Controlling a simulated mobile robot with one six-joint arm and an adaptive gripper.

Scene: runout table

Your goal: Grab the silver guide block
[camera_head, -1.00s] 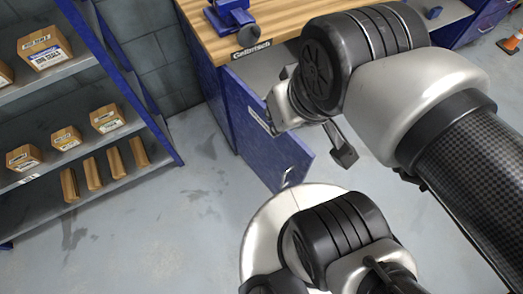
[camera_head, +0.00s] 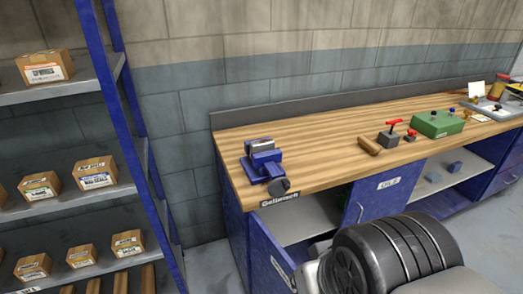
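I cannot make out a silver guide block for certain in the head view. A blue vise (camera_head: 265,164) with grey jaws stands at the left end of the wooden workbench top (camera_head: 320,150). A small dark grey block with a red handle (camera_head: 389,139) stands farther right on the bench, beside a green box (camera_head: 437,124). My gripper is out of view; only a black and silver arm joint of mine shows at the bottom right, hiding part of the cabinet front.
A blue-framed shelf rack (camera_head: 112,88) with several cardboard boxes stands at the left. Below the bench, a blue cabinet door (camera_head: 268,258) hangs open beside an open compartment. A grey tray (camera_head: 492,108) holds small items at the far right. The bench middle is largely clear.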

